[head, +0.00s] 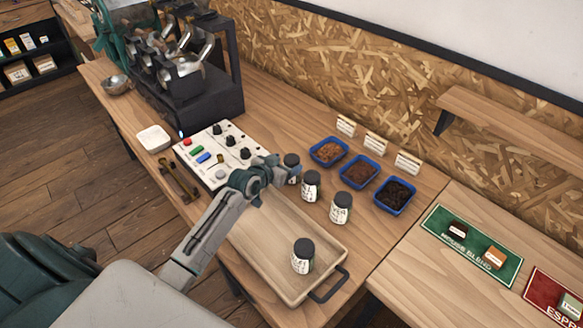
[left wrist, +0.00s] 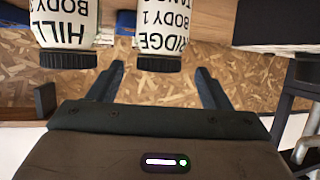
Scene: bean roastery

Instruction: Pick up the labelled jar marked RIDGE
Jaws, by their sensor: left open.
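The RIDGE jar (left wrist: 158,35) has a white label and a dark lid, and appears upside down in the left wrist view. It stands ahead of my left gripper (left wrist: 159,70), roughly between the two open, empty fingers. In the head view, it appears to be the back-left jar (head: 292,165), partly hidden by my left gripper (head: 275,171); its label is not readable there. A HILL jar (left wrist: 68,28) is beside it in the wrist view, probably the middle jar (head: 311,186) in the head view. My right gripper is not in view.
Another jar (head: 341,208) stands to the right, and one stands on the wooden tray (head: 262,262). Blue bean trays (head: 329,151) with cards are behind the jars. A white control panel (head: 205,165) is left of my gripper. Green and red mats lie on the right-hand table.

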